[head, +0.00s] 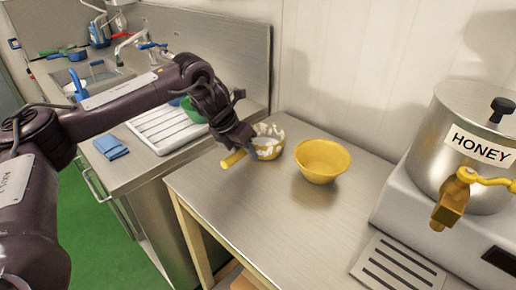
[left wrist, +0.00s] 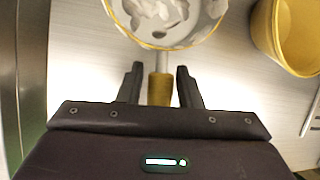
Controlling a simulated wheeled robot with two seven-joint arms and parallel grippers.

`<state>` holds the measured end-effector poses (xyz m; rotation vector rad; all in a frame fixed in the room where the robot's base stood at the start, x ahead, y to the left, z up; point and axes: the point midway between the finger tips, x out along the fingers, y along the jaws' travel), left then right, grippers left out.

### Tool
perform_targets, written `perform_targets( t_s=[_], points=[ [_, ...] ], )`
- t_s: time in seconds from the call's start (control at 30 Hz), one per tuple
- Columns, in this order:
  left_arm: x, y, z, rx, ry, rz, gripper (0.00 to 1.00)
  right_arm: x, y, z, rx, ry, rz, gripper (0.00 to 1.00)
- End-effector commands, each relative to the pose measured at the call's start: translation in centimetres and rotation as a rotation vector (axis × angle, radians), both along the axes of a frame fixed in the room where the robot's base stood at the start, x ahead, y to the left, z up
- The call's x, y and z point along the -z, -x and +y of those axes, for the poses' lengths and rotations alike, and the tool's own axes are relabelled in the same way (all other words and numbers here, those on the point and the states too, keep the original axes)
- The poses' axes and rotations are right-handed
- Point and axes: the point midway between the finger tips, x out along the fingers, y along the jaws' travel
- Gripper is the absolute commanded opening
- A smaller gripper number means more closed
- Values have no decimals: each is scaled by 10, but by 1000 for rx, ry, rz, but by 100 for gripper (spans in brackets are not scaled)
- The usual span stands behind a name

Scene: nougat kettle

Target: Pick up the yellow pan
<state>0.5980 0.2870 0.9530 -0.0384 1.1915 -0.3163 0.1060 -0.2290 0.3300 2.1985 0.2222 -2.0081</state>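The yellow pan (head: 268,150) stands on the steel table, with white stuff in it and a yellow handle toward the left. In the left wrist view the pan (left wrist: 163,43) is at the top, and its handle (left wrist: 160,90) points toward me. My left gripper (head: 236,142) is over the handle. In the left wrist view its fingers (left wrist: 160,80) are apart on either side of the handle, with gaps showing on both sides. Whether the fingertips are down at the handle's height is hard to tell. My right gripper is not in view.
An empty yellow bowl (head: 322,168) stands right of the pan and also shows in the left wrist view (left wrist: 292,40). A honey kettle (head: 455,130) with a brass tap stands at the right. A sink counter with a blue cloth (head: 111,147) is at the left. The table's front is clear.

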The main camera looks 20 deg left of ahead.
Motion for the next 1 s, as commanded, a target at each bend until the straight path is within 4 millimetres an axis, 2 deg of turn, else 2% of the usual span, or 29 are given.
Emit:
perform_targets(
  t_s=[0.03,0.23,0.67,0.87,1.0],
  points=[
    [0,0,0,0,0,0,25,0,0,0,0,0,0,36],
    [0,0,0,0,0,0,0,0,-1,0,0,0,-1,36],
    [-9,-1,0,0,2,-6,0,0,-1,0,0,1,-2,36],
    [-33,-2,-1,0,2,-9,0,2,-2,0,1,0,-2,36],
    [-65,-2,-1,0,4,-11,0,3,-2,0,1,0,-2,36]
  ],
)
